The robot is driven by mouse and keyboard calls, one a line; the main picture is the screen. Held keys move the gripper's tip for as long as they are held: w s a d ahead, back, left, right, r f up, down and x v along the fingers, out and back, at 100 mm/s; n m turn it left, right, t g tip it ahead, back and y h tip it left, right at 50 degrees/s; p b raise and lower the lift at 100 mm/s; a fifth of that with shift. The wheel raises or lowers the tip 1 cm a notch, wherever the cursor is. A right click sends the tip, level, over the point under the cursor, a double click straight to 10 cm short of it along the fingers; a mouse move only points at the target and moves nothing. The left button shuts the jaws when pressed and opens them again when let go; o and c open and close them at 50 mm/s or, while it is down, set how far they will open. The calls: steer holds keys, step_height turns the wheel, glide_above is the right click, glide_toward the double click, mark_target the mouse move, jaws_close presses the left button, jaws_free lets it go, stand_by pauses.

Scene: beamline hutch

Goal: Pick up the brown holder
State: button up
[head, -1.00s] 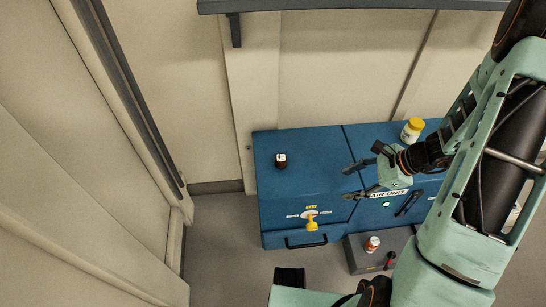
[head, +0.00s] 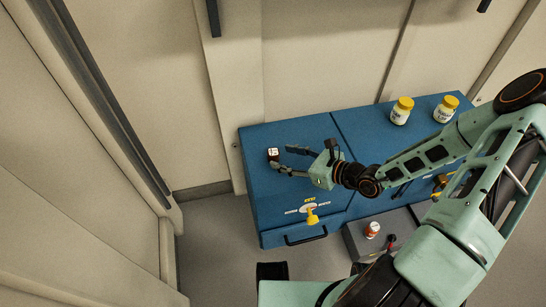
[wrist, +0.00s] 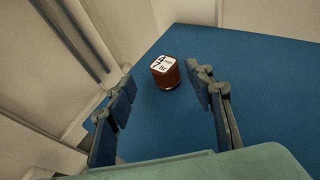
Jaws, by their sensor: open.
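The brown holder (head: 273,155) is a small dark brown piece with a white, marked top. It stands upright on the left part of the blue cabinet top (head: 255,190). In the wrist view the holder (wrist: 166,76) is ahead of my gripper, close to the line between the fingers and nearer the right one. My gripper (head: 283,160) is open and empty, its fingers pointing left at the holder. In the wrist view the two fingers of my gripper (wrist: 163,98) are wide apart. Whether the fingertips touch the holder cannot be told.
Two white jars with yellow lids (head: 401,110) (head: 446,108) stand at the cabinet's back right. Walls rise behind and to the left.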

mark_target(276, 153)
steer(key=b+x, duration=0.1)
steer(key=x, duration=0.1)
steer(key=b+x, duration=0.1)
steer(key=x, duration=0.2)
steer(key=shift+w+a, duration=0.1)
steer(key=shift+w, duration=0.35)
steer(key=shift+c, duration=0.3)
steer(key=c, duration=1.2)
